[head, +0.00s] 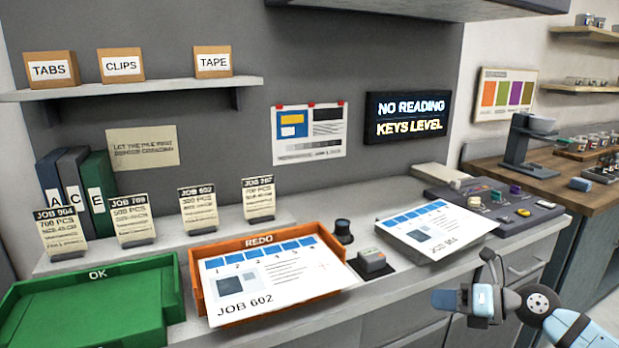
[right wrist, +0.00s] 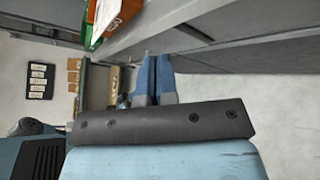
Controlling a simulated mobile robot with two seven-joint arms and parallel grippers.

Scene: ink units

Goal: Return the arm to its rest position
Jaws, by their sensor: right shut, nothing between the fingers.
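My right gripper (head: 443,300) is at the lower right of the head view, in front of the counter's cabinet fronts. My right arm (head: 570,330) comes in from the lower right corner. In the right wrist view the two blue fingers of the gripper (right wrist: 154,68) are together, with nothing held between them. My left gripper and left arm are not in view.
The grey counter (head: 385,285) holds a green OK tray (head: 165,262), an orange REDO tray (head: 188,262) with a JOB 602 sheet (head: 290,285), a stack of printed sheets (head: 437,230) and a control panel (head: 510,208). A wooden bench (head: 575,195) stands at the right.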

